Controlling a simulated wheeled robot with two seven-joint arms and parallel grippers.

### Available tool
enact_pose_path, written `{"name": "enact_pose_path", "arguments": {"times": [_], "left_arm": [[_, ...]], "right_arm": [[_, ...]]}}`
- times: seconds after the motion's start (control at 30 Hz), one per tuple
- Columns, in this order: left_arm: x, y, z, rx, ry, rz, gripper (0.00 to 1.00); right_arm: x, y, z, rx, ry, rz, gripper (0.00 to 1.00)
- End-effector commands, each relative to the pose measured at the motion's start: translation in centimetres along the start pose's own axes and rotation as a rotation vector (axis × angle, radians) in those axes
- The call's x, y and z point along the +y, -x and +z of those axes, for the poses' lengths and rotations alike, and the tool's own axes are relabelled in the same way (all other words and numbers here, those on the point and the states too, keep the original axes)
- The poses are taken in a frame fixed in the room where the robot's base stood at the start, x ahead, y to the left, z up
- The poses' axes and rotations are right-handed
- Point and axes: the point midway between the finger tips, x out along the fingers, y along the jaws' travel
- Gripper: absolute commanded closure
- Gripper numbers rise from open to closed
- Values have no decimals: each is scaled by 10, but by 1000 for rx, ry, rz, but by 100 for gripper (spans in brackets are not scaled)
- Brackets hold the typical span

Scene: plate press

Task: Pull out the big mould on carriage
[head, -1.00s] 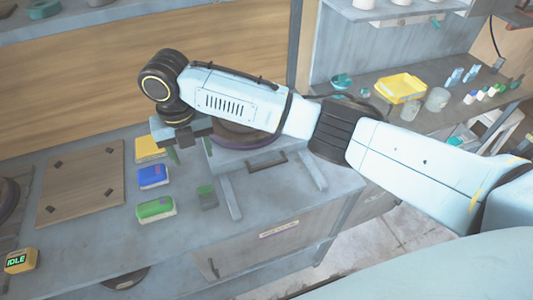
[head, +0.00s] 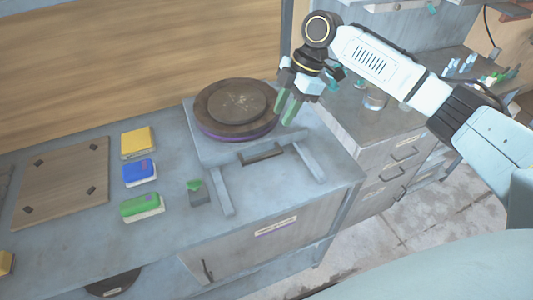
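The big mould (head: 236,105) is a round brown disc with a purple lower rim. It sits on the grey carriage (head: 203,147), which has a dark handle (head: 261,153) on its front and two rails (head: 308,163) running forward on the bench. My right gripper (head: 287,108) hangs just right of the mould, fingers pointing down and slightly apart, with nothing seen between them. I cannot tell whether a fingertip touches the mould's rim. My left gripper is not in view.
Yellow (head: 138,141), blue (head: 140,171) and green (head: 141,207) blocks stand left of the carriage, with a small grey block with a green top (head: 197,192) nearer. A wooden board (head: 63,181) lies further left. The bench between the rails is clear.

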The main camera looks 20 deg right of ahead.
Motion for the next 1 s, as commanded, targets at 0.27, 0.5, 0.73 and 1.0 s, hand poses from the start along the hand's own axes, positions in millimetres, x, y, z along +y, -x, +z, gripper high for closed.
{"name": "enact_pose_path", "arguments": {"times": [0.27, 0.5, 0.73, 1.0], "left_arm": [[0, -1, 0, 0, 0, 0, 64], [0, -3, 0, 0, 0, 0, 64], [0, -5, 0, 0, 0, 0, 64], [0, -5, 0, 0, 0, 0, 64]], "right_arm": [[-1, -26, 3, 7, -29, 0, 67], [-1, -78, 2, 6, -28, 0, 67], [0, -116, 2, 5, -27, 2, 67], [0, -131, 2, 5, -26, 4, 67]]}}
